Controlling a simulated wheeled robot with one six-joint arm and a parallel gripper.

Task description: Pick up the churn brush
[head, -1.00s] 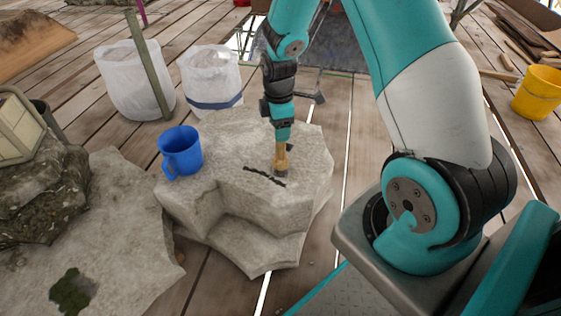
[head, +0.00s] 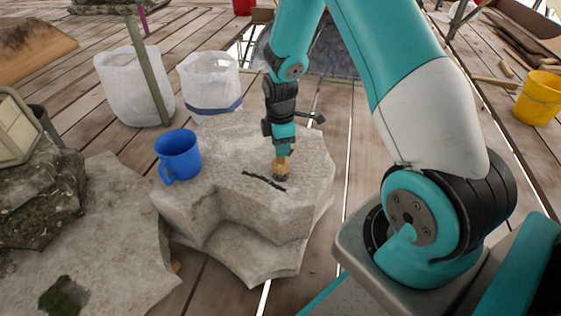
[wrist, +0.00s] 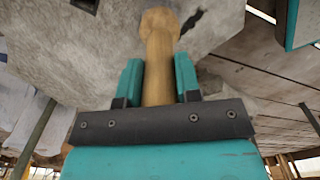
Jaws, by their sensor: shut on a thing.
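The churn brush (head: 282,168) stands on the pale stone block (head: 225,228), a tan wooden piece with a darker lower end. In the wrist view its wooden handle (wrist: 160,42) runs between the two teal fingers and widens at its far end. My gripper (head: 284,153) points down over the brush from above. It is shut on the handle, with a finger on each side, as the wrist view (wrist: 158,82) shows. The brush's lower end seems to touch the stone; any gap is too small to tell.
A blue mug (head: 178,155) stands on the same block, left of the brush. A dark thin strip (head: 264,180) lies just left of the brush. White bags (head: 211,84) stand behind on the plank floor. A yellow bucket (head: 538,98) is far right.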

